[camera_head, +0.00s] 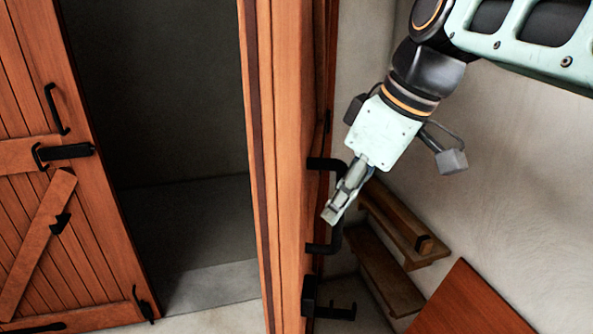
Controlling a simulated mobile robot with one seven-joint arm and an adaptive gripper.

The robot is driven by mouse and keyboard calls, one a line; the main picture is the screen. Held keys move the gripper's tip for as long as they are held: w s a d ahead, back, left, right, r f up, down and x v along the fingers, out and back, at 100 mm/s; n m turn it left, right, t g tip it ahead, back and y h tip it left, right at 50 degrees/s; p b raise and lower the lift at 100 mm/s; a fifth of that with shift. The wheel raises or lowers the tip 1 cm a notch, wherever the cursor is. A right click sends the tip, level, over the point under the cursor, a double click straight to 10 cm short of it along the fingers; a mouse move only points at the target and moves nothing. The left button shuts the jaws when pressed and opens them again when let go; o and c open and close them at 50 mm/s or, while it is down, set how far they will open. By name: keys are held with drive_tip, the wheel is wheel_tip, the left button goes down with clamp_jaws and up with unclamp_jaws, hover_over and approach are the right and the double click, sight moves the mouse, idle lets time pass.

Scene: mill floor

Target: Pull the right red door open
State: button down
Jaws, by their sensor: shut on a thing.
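The right red door (287,150) is an orange-red plank door in the middle of the view. It is seen nearly edge-on, with its handle side facing right. Its black bar handle (337,238) stands out from that side. My gripper (333,208) comes from the upper right and is shut on the handle's upright bar, which its fingers partly hide. A black latch (322,309) sits on the door below the handle. A dark opening (165,130) lies to the left of this door.
The left red door (90,235) stands at the left, with black handle and latch fittings. Wooden steps or shelves (385,270) lie behind and below my gripper against the pale wall (510,170). A reddish wooden panel (470,305) is at the lower right.

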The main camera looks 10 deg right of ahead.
drive_tip(key=shift+r, duration=0.1)
drive_tip(key=c, duration=1.9)
unclamp_jaws()
drive_tip(key=shift+c, duration=0.2)
drive_tip(key=v, duration=1.2)
drive_tip(key=s+a+f+m+t+h+p, duration=0.2)
drive_tip(key=f+m+p, duration=0.5)
drive_tip(key=f, duration=0.8)
drive_tip(key=s+m+h, duration=0.1)
drive_tip(key=m, duration=0.1)
drive_tip(key=shift+f+m+t, duration=0.3)
drive_tip(key=shift+f+m, duration=0.05)
drive_tip(key=shift+m, duration=0.05)
